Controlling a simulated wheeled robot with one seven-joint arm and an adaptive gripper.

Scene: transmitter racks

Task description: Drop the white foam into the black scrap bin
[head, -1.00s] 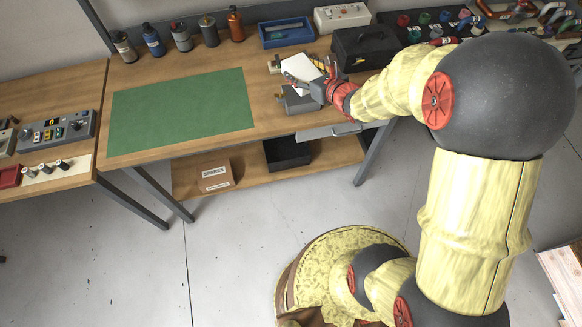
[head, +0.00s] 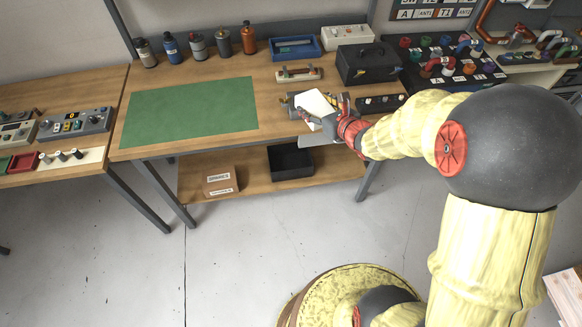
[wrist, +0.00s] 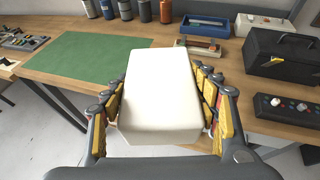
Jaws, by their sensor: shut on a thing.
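The white foam (wrist: 160,95) is a pale block between the fingers of my gripper (wrist: 160,118) in the wrist view, with a finger on each side. My gripper (head: 322,108) is shut on it. In the head view the foam (head: 316,104) shows as a white slab at the workbench's front edge, partly hidden by the gripper. The black scrap bin (head: 291,160) is an open box on the lower shelf, below and left of the gripper, under the bench top.
A cardboard box (head: 221,181) stands left of the bin. A green mat (head: 190,108) lies on the wooden bench. A black toolbox (head: 368,63), a blue tray (head: 295,47) and several bottles stand at the back. Floor in front is clear.

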